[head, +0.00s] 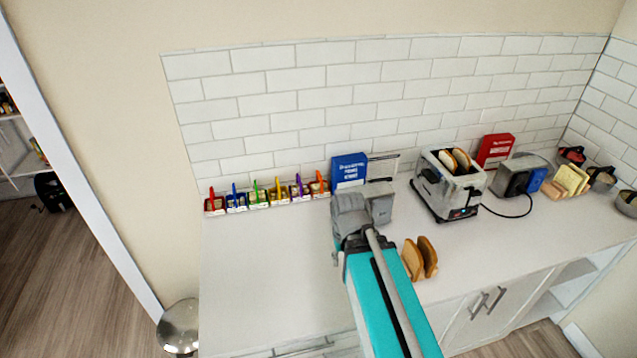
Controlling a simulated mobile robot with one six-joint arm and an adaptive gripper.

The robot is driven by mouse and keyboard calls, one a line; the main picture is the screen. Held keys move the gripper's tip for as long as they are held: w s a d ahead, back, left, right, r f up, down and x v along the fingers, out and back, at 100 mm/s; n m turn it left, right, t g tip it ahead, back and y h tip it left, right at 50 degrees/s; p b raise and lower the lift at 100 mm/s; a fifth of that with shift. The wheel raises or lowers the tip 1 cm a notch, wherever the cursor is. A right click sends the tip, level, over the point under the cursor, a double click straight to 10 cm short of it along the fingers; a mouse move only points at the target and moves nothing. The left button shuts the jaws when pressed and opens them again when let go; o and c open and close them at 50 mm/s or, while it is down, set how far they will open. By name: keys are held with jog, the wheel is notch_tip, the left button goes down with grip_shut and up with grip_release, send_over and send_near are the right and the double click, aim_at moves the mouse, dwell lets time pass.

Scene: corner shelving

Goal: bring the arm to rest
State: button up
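My arm (378,290) reaches up from the bottom edge over the counter, a teal link ending in a grey joint (350,215). I cannot make out my gripper's fingers; they do not show beyond or beside this joint. Whether anything is held cannot be seen. The arm covers part of the white counter (265,290) and part of a grey box-like thing (380,203) behind the joint.
Small coloured bins (265,196) line the wall, left of a blue box (349,170). Bread slices (420,258) stand close right of my arm. A toaster (449,188) with bread and a red box (495,150) stand farther right. The counter's left front is clear.

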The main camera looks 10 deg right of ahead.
notch_tip(320, 180, down, 4)
jog(key=b, duration=0.3)
jog(key=shift+r, duration=0.1)
dwell(2.1)
